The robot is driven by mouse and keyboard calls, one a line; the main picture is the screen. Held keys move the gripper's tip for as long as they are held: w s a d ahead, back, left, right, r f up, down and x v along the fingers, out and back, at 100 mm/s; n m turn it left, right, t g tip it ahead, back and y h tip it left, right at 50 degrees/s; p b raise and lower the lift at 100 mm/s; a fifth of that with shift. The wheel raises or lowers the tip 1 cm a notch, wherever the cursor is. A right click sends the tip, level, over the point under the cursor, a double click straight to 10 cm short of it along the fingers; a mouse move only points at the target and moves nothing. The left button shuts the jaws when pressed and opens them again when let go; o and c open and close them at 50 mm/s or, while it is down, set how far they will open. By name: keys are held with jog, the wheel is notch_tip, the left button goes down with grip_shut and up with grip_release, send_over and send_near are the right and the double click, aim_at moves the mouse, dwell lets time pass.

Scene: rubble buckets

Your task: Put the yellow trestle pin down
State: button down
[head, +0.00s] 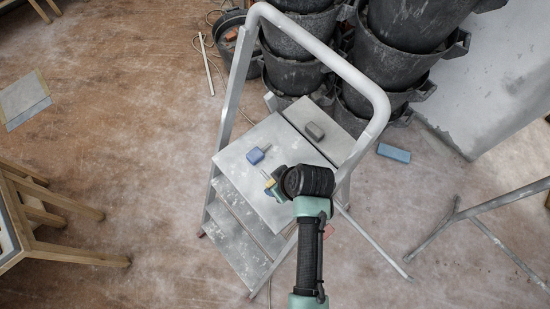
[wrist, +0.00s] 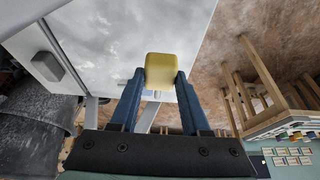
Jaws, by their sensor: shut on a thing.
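The yellow trestle pin (wrist: 161,70) is between the two blue fingers of my gripper (wrist: 160,82) in the wrist view, and its blocky yellow end faces the camera. My gripper (head: 273,187) is shut on it. In the head view only a small yellow part of the pin (head: 270,184) shows beside the black wrist. The gripper is over the front right part of the grey top platform (head: 240,158) of a step ladder. I cannot tell whether the pin touches the platform.
A blue pin-like piece (head: 257,154) lies on the platform, and a grey block (head: 315,130) lies behind it. The ladder's handrail (head: 330,55) arches over the back. Stacked dark buckets (head: 395,60) stand behind. A blue block (head: 394,153) is at right. The platform's left part is clear.

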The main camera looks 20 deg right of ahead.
notch_tip(320, 180, down, 2)
jog(key=shift+s, duration=0.15)
jog(key=shift+f, duration=2.25)
jog(key=shift+f, duration=0.1)
jog(key=shift+c, duration=1.9)
grip_release()
jog(key=v, duration=1.2)
